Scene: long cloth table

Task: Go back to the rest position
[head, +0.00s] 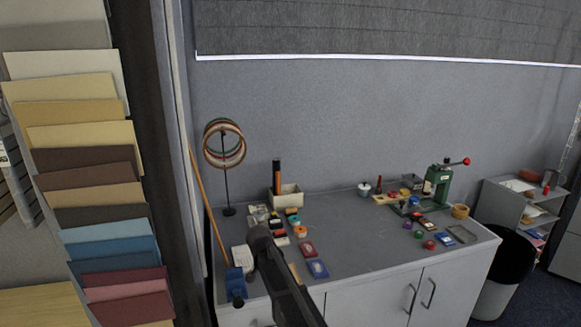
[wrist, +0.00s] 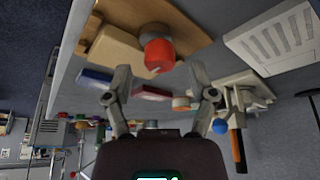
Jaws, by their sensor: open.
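My gripper (wrist: 160,76) shows in the wrist view with its two fingers spread apart and nothing held between them. A red round-ended object (wrist: 159,54) lies beyond the gap between the fingertips; I cannot tell its exact distance. In the head view my dark arm (head: 280,280) reaches up from the bottom edge over the front left part of the grey table (head: 350,245). The arm hides part of the table front there, and the fingers are not clear in that view.
The table's left side holds a hoop stand (head: 226,175), a beige box (head: 290,196) and small coloured items. A green press (head: 437,187) stands at the right. Blue (head: 317,268) and red (head: 307,249) flat items lie near the arm. A sample rack (head: 85,180) stands far left.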

